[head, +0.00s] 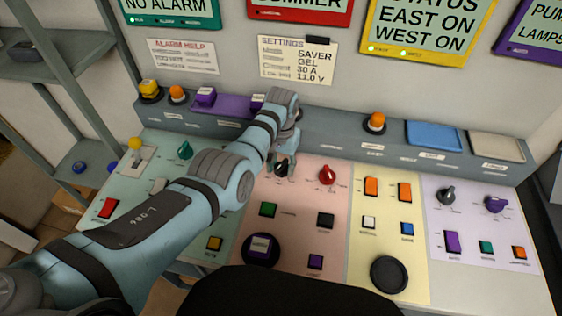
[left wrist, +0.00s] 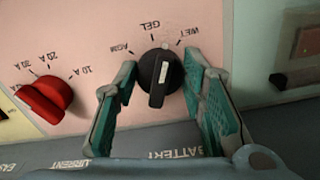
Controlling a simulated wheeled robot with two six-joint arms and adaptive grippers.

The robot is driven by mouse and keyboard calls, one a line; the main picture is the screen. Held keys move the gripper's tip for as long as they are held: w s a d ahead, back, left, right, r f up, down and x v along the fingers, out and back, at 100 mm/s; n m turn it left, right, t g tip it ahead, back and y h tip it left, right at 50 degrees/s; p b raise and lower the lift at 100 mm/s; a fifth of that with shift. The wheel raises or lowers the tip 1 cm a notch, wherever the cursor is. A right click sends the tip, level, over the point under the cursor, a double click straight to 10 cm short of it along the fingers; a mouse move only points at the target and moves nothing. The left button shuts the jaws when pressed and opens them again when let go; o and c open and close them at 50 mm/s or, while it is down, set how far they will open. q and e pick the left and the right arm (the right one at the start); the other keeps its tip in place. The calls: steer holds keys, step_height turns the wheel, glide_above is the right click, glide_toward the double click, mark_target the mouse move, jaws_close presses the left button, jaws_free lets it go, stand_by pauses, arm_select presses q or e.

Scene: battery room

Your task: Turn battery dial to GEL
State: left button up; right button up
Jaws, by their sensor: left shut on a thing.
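The black battery dial (head: 281,170) is on the pink panel and is partly hidden by my left gripper (head: 284,155) in the head view. In the left wrist view the dial (left wrist: 158,80) sits between the two teal-padded fingers of my left gripper (left wrist: 164,115), which is shut on it. Labels AGM, GEL and WET lie around the dial, upside down there. Its white line points up and slightly right, seemingly between GEL and WET. The word BATTERY shows below. My right gripper is not in view.
A red dial (head: 327,174) stands close to the right, marked in amps. A settings note (head: 296,61) on the wall reads SAVER, GEL, 30 A, 11.0 V. Several square buttons and a black round knob (head: 389,273) lie nearer.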

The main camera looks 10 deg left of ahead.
mark_target(282, 163)
arm_select(q)
steer(key=shift+n+p, duration=0.35)
steer(key=shift+n, duration=1.85)
steer(key=o, duration=1)
steer(key=shift+w, duration=0.1)
steer(key=shift+o, duration=0.8)
steer(key=shift+w+f, duration=0.15)
step_height(282, 163, up, 12)
steer(key=shift+d, duration=0.1)
